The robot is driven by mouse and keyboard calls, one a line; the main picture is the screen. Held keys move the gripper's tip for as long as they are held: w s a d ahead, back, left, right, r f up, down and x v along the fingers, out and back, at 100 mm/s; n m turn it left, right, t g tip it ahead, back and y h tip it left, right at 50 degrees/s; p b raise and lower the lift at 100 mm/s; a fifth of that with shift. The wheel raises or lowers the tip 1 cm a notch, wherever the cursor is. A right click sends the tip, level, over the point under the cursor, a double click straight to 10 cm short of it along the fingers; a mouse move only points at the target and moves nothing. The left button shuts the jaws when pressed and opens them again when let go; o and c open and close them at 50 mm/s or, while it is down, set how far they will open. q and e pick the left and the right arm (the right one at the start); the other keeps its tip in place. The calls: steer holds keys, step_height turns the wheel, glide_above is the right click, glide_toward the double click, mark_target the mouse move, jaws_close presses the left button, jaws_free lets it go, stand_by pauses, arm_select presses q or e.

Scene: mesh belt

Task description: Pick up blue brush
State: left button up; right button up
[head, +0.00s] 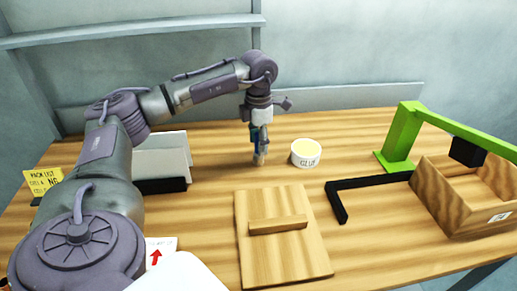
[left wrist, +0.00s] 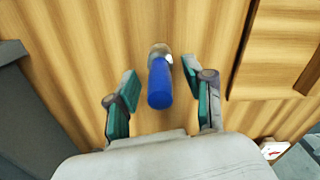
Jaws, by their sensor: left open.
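The blue brush (left wrist: 160,88) shows in the left wrist view between the two fingers of my left gripper (left wrist: 160,76), its blue handle toward the camera and a pale, rounded end beyond it. Gaps show on both sides, so the fingers do not hold it. In the head view my left gripper (head: 261,158) points down over the table behind the wooden board, and the brush is mostly hidden by the fingers, with only a little blue (head: 254,136) showing there. My left gripper is open. My right gripper is not in view.
A white round tub (head: 306,158) with a yellow top stands just right of the gripper. A wooden board (head: 284,262) with a bar lies in front. A black angle (head: 341,203), wooden crate (head: 459,220) and green stand (head: 400,135) are at right; a grey-white holder (head: 160,162) is at left.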

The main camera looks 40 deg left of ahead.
arm_select(q)
steer(key=shift+f, duration=0.65)
jaws_close()
steer(key=shift+r, duration=0.1)
